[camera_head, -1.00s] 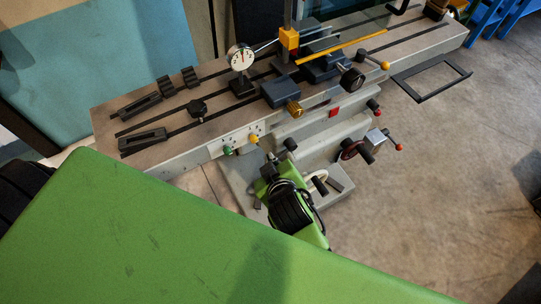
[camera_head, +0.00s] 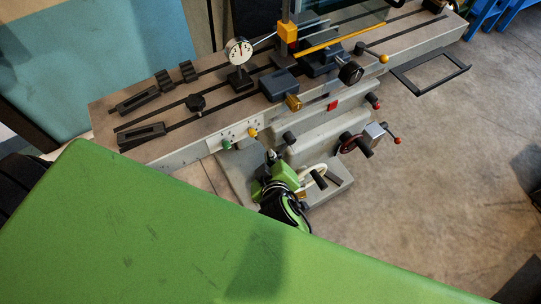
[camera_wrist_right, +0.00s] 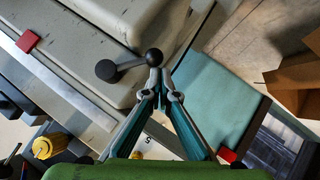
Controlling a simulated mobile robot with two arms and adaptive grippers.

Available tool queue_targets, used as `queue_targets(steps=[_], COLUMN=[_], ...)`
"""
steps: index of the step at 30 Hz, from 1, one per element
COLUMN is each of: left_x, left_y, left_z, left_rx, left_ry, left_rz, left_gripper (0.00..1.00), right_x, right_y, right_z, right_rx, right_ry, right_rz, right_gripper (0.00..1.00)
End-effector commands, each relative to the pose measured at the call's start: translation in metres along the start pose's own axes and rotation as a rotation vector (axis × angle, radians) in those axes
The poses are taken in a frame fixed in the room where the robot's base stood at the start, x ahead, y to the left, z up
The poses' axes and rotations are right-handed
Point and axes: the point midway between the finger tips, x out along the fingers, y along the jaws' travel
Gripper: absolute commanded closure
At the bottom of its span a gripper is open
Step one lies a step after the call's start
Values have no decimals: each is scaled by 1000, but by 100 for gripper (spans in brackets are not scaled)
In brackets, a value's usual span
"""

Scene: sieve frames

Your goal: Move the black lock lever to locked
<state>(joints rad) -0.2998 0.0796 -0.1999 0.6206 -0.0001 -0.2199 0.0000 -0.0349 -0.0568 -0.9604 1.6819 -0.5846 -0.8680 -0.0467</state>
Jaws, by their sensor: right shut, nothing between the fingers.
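The black lock lever (camera_wrist_right: 128,64) shows in the right wrist view as a dark round hub with a short arm ending in a black ball. In the head view a black knob (camera_head: 290,138) on the machine's front, probably this lever, is beside my right gripper (camera_head: 271,156). In the wrist view my right gripper (camera_wrist_right: 158,80) is shut and empty, its fingertips close to the ball. I cannot tell whether they touch it. The lever's lock marking is not readable. My left gripper is not in view.
Green (camera_head: 227,144) and yellow (camera_head: 253,132) knobs sit left of the gripper on the machine front. A handwheel (camera_head: 352,143) and a red-tipped crank (camera_head: 383,134) stand to the right. The machine bed (camera_head: 165,152) carries a dial gauge (camera_head: 239,50). Open floor lies right.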

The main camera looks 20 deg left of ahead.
Motion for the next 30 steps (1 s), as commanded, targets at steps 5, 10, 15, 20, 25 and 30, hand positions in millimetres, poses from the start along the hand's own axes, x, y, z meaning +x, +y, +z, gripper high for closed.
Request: queue_targets(steps=[5, 10, 15, 20, 25, 30], left_x=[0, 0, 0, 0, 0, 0], left_y=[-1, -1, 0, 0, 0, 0], left_z=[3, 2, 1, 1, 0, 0], left_rx=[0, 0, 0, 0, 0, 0], left_ry=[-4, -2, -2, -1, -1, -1], left_rz=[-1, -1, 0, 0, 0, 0], left_gripper=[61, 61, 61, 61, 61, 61], right_x=[-2, -21, -57, -89, -112, -120], right_y=[0, -1, -1, -1, -1, 0], right_z=[0, 0, 1, 1, 0, 0], right_rx=[1, 1, 2, 2, 1, -1], right_ry=[-1, 0, 0, 0, 0, -1], right_rz=[-1, -1, -2, -2, -1, -1], right_gripper=[100, 100, 100, 100, 100, 100])
